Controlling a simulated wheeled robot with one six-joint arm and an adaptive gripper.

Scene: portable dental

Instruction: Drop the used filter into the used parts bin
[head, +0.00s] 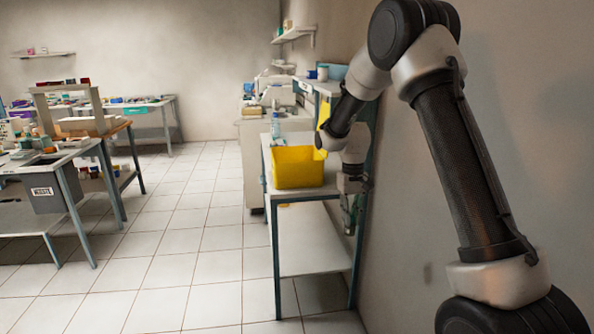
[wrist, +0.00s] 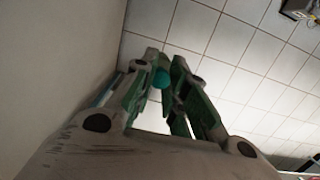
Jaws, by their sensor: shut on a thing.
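My gripper (head: 350,220) points down beside the right end of a white-topped bench, close to the wall. In the wrist view my gripper (wrist: 165,75) is shut on a small teal rounded thing, which I take for the used filter (wrist: 161,79); only part of it shows between the fingertips. In the head view it cannot be made out. A yellow open bin (head: 297,169) stands on the bench top, left of my gripper and apart from it. I read no label on it, so I cannot confirm it is the used parts bin.
The bench (head: 310,194) has a lower shelf (head: 312,250). A clear bottle (head: 275,126) stands behind the bin. The wall is close on the right. A grey bin with a label (head: 45,194) hangs at a table on the left. The tiled floor between is clear.

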